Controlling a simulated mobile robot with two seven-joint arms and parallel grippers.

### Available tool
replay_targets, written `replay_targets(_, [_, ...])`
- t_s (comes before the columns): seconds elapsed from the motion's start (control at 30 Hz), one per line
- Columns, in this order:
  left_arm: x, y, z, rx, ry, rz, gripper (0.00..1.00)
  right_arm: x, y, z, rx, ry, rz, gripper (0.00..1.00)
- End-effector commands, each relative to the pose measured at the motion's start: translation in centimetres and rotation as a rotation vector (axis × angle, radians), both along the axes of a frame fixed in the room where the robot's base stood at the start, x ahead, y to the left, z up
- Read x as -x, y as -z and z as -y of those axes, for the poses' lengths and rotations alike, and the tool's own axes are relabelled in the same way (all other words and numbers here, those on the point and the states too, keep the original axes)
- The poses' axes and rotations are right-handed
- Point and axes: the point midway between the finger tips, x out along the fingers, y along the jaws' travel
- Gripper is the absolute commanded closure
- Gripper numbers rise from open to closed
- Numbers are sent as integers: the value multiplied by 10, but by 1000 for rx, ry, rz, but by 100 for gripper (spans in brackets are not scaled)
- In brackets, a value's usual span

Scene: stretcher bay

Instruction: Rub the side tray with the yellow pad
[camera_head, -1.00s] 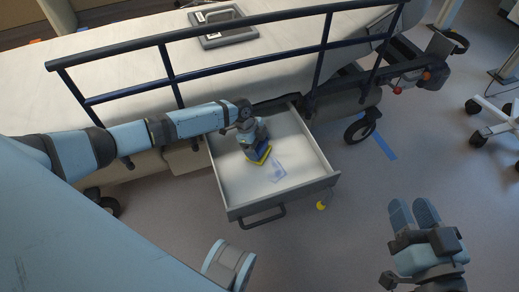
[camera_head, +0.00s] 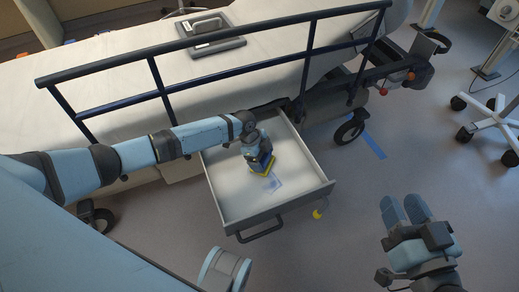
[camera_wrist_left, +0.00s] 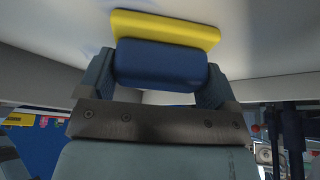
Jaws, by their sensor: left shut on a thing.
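The side tray (camera_head: 230,201) is a pale, open drawer-like tray sticking out from the stretcher's side, with a dark handle at its front. My left gripper (camera_head: 262,160) is inside the tray, pointing down, shut on the blue back of the yellow pad (camera_head: 265,173). In the left wrist view the yellow pad (camera_wrist_left: 165,29) lies flat against the pale surface, beyond its blue block between the fingers (camera_wrist_left: 160,75). A faint bluish smear (camera_head: 273,184) lies on the tray floor beside the pad. My right gripper (camera_head: 405,212) hangs over the floor at the lower right, its fingers side by side; its gap is unclear.
The stretcher's dark blue side rail (camera_head: 215,38) runs above and behind the tray. A dark clipboard-like item (camera_head: 211,35) lies on the mattress. A wheeled stand (camera_head: 492,118) is at right.

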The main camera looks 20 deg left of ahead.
Motion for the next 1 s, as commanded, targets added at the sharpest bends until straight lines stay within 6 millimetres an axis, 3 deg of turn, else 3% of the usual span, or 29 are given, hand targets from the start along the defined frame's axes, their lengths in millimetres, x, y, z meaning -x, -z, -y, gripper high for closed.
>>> replay_targets(1.0, [42, -1, 46, 0, 2, -4, 34, 0, -40, 0, 0, 0, 0, 61])
